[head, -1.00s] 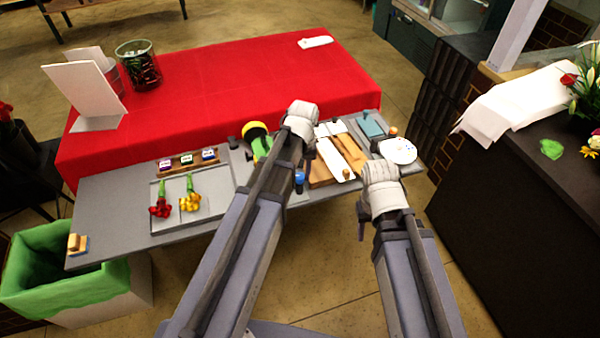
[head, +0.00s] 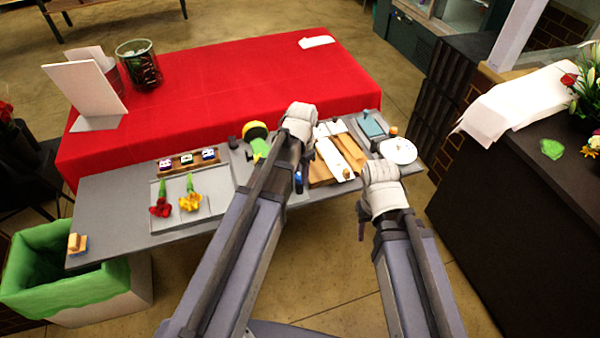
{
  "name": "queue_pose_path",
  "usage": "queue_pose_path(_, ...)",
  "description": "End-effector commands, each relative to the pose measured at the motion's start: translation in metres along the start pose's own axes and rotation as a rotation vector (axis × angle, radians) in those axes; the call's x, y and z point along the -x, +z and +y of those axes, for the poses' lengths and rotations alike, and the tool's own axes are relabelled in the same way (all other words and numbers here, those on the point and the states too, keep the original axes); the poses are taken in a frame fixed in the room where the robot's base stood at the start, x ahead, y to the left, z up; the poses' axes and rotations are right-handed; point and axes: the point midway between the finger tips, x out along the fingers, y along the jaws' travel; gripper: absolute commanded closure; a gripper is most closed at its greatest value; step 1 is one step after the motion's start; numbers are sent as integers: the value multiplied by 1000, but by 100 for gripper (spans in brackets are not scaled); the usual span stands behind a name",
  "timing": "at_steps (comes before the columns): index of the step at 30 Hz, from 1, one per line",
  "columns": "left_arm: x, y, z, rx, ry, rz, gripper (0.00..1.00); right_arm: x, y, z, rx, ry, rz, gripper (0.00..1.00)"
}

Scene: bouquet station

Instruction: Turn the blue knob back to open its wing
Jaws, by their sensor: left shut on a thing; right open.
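The blue knob (head: 299,184) is at the front edge of the grey table, left of a wooden board (head: 320,175) with white and brown panels. Only part of the knob shows. My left gripper (head: 299,175) points down over it and is shut on it; the fingers are mostly hidden by my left arm. I cannot tell which panel is the knob's wing or how far it stands open. My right gripper (head: 362,231) hangs in front of the table, right of the board, open and touching nothing that I can see.
A grey tray (head: 160,217) with red and yellow flowers lies to the left. A yellow-and-black round thing (head: 254,132) stands behind my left arm. A white plate (head: 398,151) and a teal block (head: 371,125) are at the right. A green-lined bin (head: 75,295) stands at front left.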

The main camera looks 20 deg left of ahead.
Motion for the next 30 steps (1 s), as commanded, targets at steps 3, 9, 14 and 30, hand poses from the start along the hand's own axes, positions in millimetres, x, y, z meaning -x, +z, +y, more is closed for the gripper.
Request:
queue_pose_path(3,0,1,0,-70,0,2,100,0,0,0,0,0,0,50)
queue_pose_path(9,0,1,0,-155,0,5,100,0,0,0,0,0,0,50)
queue_pose_path(14,0,1,0,-192,1,6,100,0,0,0,0,0,0,50)
queue_pose_path(30,0,1,0,-210,1,7,60,0,0,0,0,0,0,50)
